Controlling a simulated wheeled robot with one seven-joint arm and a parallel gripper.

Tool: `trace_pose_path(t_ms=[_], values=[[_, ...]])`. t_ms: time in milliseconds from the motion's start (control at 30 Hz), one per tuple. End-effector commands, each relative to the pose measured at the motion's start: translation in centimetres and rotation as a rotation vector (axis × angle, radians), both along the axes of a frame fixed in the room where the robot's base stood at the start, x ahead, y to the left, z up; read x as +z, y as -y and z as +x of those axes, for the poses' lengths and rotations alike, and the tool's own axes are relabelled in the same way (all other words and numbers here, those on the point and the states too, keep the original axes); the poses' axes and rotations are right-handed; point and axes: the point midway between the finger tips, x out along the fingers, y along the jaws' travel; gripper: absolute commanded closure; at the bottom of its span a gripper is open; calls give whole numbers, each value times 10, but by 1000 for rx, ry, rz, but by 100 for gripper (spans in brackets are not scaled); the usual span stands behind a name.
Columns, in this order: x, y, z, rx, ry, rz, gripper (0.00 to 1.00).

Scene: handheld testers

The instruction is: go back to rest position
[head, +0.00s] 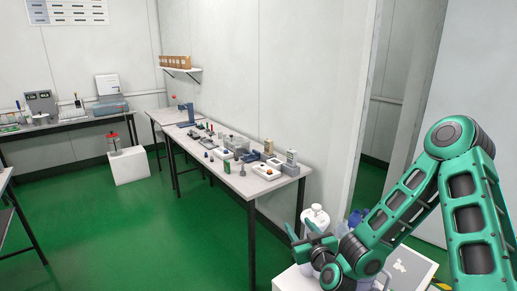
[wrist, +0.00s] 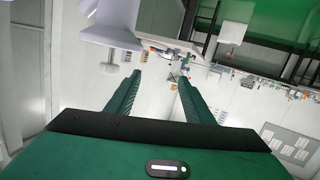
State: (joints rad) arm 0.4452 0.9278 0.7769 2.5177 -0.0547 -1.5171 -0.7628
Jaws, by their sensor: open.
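My gripper (head: 312,240) is at the end of my green arm, at the lower right of the head view. Its fingers point left, toward the near end of the long table. In the wrist view my gripper (wrist: 158,88) shows two dark green fingers spread apart with nothing between them. The room appears upside down in that view. The gripper is apart from the table and its items.
The long table (head: 237,186) bears several small testers and trays. White jugs (head: 316,217) stand close behind my gripper. A shelf (head: 181,70) with brown boxes hangs on the wall. A white box (head: 128,166) stands on the open green floor (head: 130,225).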

Motion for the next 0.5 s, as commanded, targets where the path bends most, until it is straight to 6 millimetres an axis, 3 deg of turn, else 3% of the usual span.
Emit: trace_pose_path(t_ms=[233,500], values=[[0,-7,-7,137,-164,-103,52],[11,14,-27,165,-372,-191,52]])
